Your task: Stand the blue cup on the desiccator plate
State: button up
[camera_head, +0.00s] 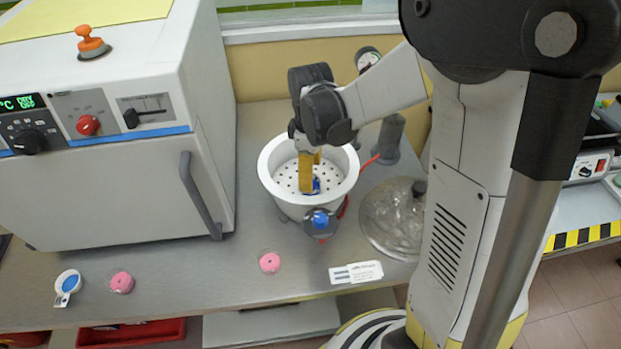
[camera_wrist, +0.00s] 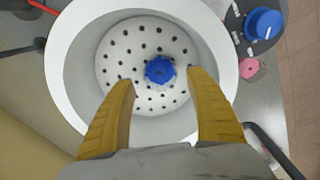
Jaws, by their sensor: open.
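The blue cup (camera_wrist: 159,70) is on the perforated white desiccator plate (camera_wrist: 117,53), a little off its middle, and shows its blue top in the wrist view. In the head view, the blue cup (camera_head: 316,186) is partly hidden behind my gripper. My gripper (camera_head: 308,190) reaches down into the white desiccator bowl (camera_head: 268,163). In the wrist view, the yellow fingers of my gripper (camera_wrist: 162,82) are spread wide, with the cup between and just beyond their tips. No finger visibly touches it.
The glass lid (camera_head: 392,215) lies right of the bowl. A blue-knobbed valve (camera_head: 320,220) sticks out at the bowl's front. Two pink pieces (camera_head: 121,282) and a blue-and-white round item (camera_head: 68,283) lie along the front edge. A large oven (camera_head: 110,190) stands left.

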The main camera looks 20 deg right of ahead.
notch_tip(320, 180, up, 7)
jog(key=p, duration=0.2)
jog(key=s+r+m+t, duration=0.7)
jog(key=s+r+m, duration=0.2)
jog(key=s+m, duration=0.2)
jog(key=shift+s+r, duration=0.25)
jog(key=shift+s, duration=0.95)
